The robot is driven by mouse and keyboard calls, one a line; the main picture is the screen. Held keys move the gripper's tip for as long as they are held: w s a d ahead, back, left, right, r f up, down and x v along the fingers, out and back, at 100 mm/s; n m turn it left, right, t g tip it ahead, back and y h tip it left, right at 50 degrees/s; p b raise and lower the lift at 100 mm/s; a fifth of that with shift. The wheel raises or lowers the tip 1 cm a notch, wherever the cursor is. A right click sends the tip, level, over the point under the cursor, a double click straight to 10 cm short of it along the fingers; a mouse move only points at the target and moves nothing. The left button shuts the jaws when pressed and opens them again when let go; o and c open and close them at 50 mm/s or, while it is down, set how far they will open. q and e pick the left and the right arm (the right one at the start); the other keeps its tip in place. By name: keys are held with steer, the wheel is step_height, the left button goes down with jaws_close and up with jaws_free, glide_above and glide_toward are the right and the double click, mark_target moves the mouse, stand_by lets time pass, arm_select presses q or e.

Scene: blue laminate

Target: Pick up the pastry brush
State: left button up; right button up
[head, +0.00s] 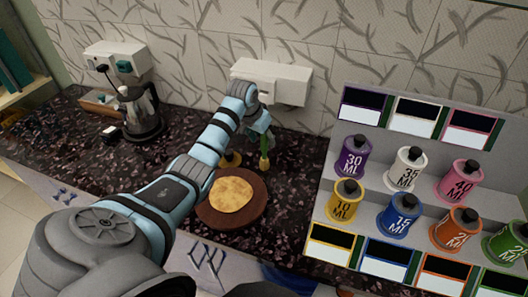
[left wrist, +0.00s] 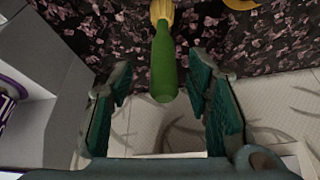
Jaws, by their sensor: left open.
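The pastry brush has a green handle and yellow bristles. In the left wrist view its handle (left wrist: 165,65) points toward my gripper, with the yellow end (left wrist: 161,11) farther off. In the head view its yellow end (head: 265,162) shows below my gripper, against the dark counter. My left gripper (head: 262,132) is open. In the left wrist view its two green fingers (left wrist: 163,92) lie on either side of the handle's end, with a gap on both sides. What supports the brush is hard to tell. My right gripper is not in view.
A round wooden board (head: 258,208) with a flat round pastry (head: 231,194) lies just in front. A gold object (head: 231,159) stands left of the brush. A shelf rack with several coloured pots (head: 398,215) is at the right.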

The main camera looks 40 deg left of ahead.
mark_target(264, 143)
arm_select(q)
steer(key=x, duration=0.5)
steer(key=shift+a+b, duration=0.15)
steer(key=shift+b, duration=0.15)
steer(key=shift+s+r, duration=0.1)
steer(key=shift+s, duration=0.05)
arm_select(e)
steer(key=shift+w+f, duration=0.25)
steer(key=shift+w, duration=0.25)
arm_select(q)
steer(key=shift+c, duration=1.2)
jaws_close()
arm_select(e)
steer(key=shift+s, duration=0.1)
arm_select(q)
steer(key=shift+r, duration=0.1)
